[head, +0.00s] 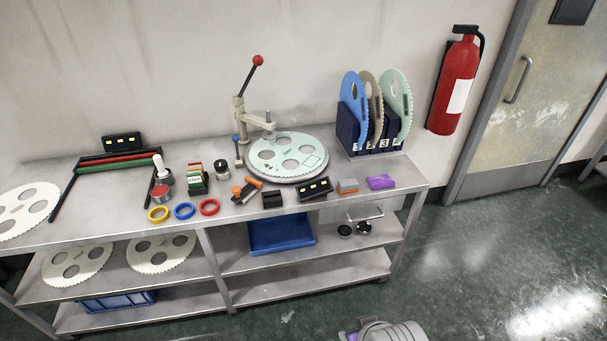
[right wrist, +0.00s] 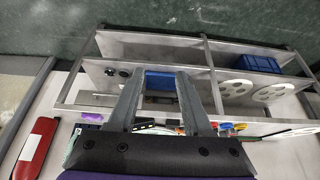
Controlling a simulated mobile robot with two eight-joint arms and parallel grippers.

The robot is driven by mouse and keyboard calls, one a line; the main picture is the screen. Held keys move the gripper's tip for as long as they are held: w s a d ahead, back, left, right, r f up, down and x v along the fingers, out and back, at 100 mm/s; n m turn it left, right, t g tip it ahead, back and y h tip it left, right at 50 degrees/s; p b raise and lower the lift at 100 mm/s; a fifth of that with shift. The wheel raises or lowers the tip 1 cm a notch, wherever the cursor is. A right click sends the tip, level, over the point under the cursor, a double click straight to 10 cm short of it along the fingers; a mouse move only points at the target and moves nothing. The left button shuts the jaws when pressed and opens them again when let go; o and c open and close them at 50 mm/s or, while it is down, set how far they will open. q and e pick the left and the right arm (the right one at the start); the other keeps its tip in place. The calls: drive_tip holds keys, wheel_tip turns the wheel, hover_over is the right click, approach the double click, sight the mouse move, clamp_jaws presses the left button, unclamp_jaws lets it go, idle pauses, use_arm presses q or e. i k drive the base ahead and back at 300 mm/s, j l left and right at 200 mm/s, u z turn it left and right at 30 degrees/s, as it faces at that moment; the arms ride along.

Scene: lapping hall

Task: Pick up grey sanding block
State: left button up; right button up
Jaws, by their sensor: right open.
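The grey sanding block (head: 348,185) is a small grey block with an orange layer. It lies near the front edge of the steel bench (head: 412,180), just left of a purple piece (head: 380,182). My right gripper (right wrist: 158,82) shows in the right wrist view with its two fingers apart and nothing between them. It is away from the block, with the bench beyond it. In that view I cannot make out the block, but the purple piece (right wrist: 92,117) shows left of the fingers. My left gripper is in neither view.
A black box with yellow marks (head: 314,188) is left of the block. Behind it are a round plate (head: 284,170) under a lever press (head: 243,115) and a rack of discs (head: 352,140). A fire extinguisher (head: 455,85) hangs right. The floor (head: 470,260) at right is clear.

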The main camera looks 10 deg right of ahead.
sight(350, 185)
drive_tip(key=i+l, duration=0.55)
drive_tip(key=i, duration=0.15)
drive_tip(key=i+l, duration=0.6)
drive_tip(key=i+l+z, duration=0.05)
